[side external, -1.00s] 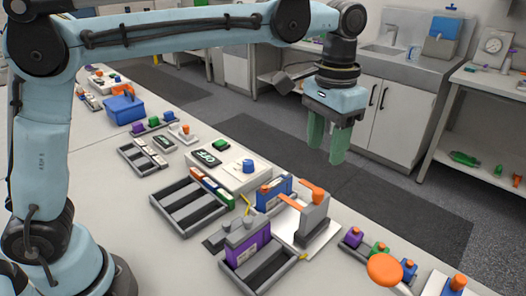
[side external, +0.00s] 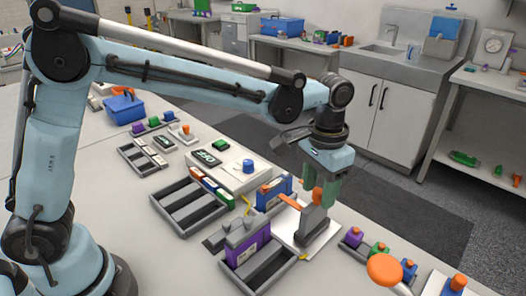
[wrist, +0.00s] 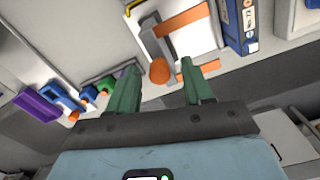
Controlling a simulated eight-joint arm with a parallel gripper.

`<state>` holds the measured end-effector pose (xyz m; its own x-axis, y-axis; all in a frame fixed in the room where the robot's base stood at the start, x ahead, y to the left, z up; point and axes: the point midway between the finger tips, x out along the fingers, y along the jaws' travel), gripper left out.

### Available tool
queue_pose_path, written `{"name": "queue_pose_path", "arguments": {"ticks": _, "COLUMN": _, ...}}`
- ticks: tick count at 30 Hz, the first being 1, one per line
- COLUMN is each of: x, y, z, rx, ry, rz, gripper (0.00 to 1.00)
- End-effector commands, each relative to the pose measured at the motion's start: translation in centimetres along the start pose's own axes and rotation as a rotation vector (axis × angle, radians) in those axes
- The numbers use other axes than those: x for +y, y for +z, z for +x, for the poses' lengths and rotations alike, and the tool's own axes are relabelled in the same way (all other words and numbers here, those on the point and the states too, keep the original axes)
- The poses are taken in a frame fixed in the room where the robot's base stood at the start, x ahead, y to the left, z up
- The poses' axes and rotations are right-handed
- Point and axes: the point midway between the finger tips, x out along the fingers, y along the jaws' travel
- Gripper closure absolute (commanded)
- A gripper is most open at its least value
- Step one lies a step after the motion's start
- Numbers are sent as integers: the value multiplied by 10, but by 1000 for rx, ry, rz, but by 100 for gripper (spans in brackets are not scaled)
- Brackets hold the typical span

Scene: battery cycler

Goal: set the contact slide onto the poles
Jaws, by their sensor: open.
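My gripper (side external: 320,190) is open, pointing down at the cycler fixture; its green fingers also show in the wrist view (wrist: 162,85). The fixture has a white base plate (side external: 328,236) and a grey upright block (side external: 312,222). An orange knob (side external: 317,195) tops the block; in the wrist view the knob (wrist: 160,70) appears between the fingertips, with no clear contact. An orange bar (side external: 290,202) reaches left from the block toward a blue cell (side external: 267,198). I take the block, knob and bar as the contact slide. The poles cannot be made out.
A purple-fronted cell (side external: 247,248) stands in a dark tray (side external: 275,275) left of the fixture. Another dark tray (side external: 187,208) lies farther left. Small coloured parts (side external: 378,252) and an orange disc (side external: 384,268) are at the right. The floor lies beyond the bench edge.

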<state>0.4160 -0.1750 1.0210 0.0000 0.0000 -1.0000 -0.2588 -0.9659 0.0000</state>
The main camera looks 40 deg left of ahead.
Motion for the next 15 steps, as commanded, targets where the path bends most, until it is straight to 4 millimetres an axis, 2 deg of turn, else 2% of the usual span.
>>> {"name": "queue_pose_path", "arguments": {"ticks": 2, "x": 0, "y": 0, "z": 0, "rx": 0, "ry": 0, "rz": 0, "gripper": 50}}
{"name": "queue_pose_path", "arguments": {"ticks": 3, "x": 0, "y": 0, "z": 0, "rx": 0, "ry": 0, "rz": 0, "gripper": 53}}
{"name": "queue_pose_path", "arguments": {"ticks": 12, "x": 0, "y": 0, "z": 0, "rx": 0, "ry": 0, "rz": 0, "gripper": 99}}
{"name": "queue_pose_path", "arguments": {"ticks": 15, "x": 0, "y": 0, "z": 0, "rx": 0, "ry": 0, "rz": 0, "gripper": 100}}
